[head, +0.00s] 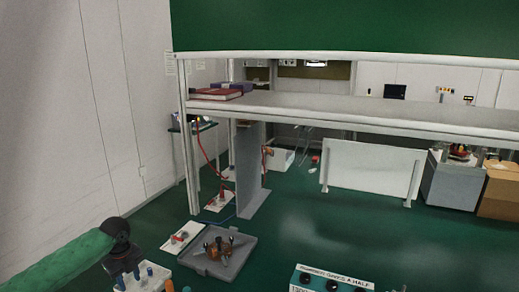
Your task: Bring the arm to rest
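My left arm comes in from the lower left as a thick green sleeve with a black end. My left gripper (122,268) is the small dark part below that black end, low in the head view. It is close to a white block with blue pegs (150,274), and I cannot tell whether they touch. Its fingers are too small and dark to tell whether they are open or shut. I see nothing clearly held. My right gripper is not in view.
A grey tray (243,241) with brown and dark parts lies right of the gripper. A small white board (182,237) lies beside it. A labelled box (330,280) is at the bottom. A long grey shelf (340,108) on posts spans the back. Green surface between is clear.

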